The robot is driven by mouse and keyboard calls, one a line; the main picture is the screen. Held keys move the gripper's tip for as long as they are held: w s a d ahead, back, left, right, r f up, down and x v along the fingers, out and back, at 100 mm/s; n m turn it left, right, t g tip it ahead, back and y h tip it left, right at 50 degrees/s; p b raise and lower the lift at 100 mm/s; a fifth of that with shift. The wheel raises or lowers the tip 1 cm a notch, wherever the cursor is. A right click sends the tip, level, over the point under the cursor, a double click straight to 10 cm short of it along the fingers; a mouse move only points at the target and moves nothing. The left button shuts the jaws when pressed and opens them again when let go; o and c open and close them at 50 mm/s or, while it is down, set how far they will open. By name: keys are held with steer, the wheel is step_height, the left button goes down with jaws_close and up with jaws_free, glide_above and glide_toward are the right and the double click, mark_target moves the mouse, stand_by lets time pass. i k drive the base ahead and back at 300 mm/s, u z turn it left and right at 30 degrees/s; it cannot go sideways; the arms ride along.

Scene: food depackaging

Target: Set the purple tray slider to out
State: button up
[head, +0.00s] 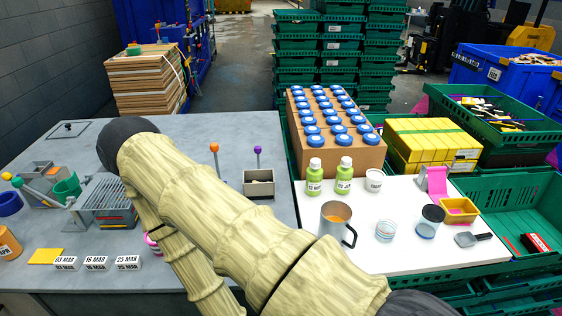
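A purple ball knob (258,150) stands on a thin upright stem at the back of a small grey box-like tray (258,188), right of centre on the grey table. Some small contents show inside the tray, too small to name. I cannot tell from this view whether the slider is in or out. An orange ball knob (214,147) on a similar stem stands to its left, its lower part hidden behind my arm. My arm crosses the middle of the view, and my gripper does not show.
The grey table (225,128) is clear behind the knobs. A green-and-grey fixture (67,190), a wire rack (108,200) and date blocks (96,264) stand left. On the white board (315,253) are green bottles (344,178), a metal mug (335,222) and a yellow bin (459,211).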

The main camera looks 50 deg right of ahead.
mark_target(258, 149)
steer(key=k, duration=0.3)
steer(key=u, duration=1.7)
steer(key=i, duration=1.35)
steer(key=z, duration=3.85)
steer(key=i, duration=0.45)
steer(key=u, duration=0.1)
